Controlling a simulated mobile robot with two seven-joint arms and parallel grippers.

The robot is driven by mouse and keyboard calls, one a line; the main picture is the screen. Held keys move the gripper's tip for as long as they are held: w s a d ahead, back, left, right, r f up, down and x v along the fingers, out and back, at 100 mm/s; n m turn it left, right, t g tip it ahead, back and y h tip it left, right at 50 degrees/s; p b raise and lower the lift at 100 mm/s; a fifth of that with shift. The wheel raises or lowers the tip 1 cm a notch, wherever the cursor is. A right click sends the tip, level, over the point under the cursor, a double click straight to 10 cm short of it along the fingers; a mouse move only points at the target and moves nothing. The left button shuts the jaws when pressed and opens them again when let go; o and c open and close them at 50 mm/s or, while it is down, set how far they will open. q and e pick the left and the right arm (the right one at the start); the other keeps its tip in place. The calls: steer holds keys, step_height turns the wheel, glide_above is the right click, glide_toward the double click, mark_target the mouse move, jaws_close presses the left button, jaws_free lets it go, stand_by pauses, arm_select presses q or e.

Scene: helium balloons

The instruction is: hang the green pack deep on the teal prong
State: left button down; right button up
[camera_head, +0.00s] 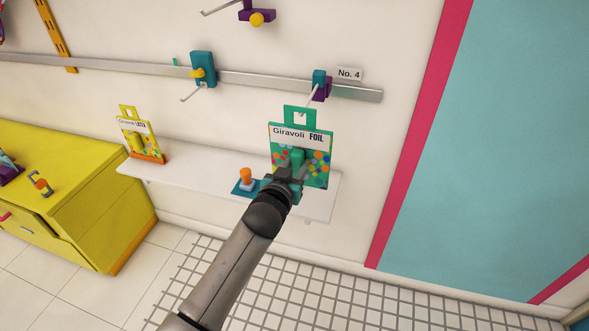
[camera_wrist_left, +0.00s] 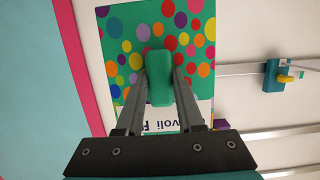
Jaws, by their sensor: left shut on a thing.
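The green pack (camera_head: 315,168), lettered "Giravoli FOIL" with coloured dots, hangs upright in my left gripper (camera_head: 288,172) above the shelf's right end. In the left wrist view the fingers (camera_wrist_left: 160,95) are shut on the raised green block on the face of the pack (camera_wrist_left: 198,80). The pack's top tab has a hole; it shows just below the tip of the prong (camera_head: 313,94) on the teal-and-purple mount (camera_head: 319,79). I cannot tell whether the tip touches the tab. Another teal mount (camera_head: 204,66), with a yellow knob, carries a prong further left. My right gripper is not in view.
The white shelf (camera_head: 205,168) bears a yellow pack (camera_head: 142,138) and an orange-and-blue item (camera_head: 246,178). A yellow cabinet (camera_head: 100,215) stands at left.

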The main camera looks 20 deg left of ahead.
arm_select(q)
steer(key=shift+w, duration=0.15)
stand_by(0.3)
steer(key=shift+w, duration=0.65)
steer(key=shift+w, duration=0.1)
steer(key=shift+w+b, duration=0.1)
steer(key=shift+b, duration=0.2)
steer(key=shift+w+d+r+b, duration=0.1)
steer(key=shift+w+b, duration=0.4)
steer(key=shift+w, duration=0.7)
steer(key=shift+w+d+r+b, duration=0.1)
steer(key=shift+w+b, duration=0.7)
steer(key=shift+w, duration=0.5)
steer(key=shift+w+r+b, duration=0.1)
steer(key=shift+w+b, duration=0.65)
steer(key=shift+w, duration=0.55)
steer(key=shift+f, duration=0.25)
steer(key=shift+f+b, duration=0.3)
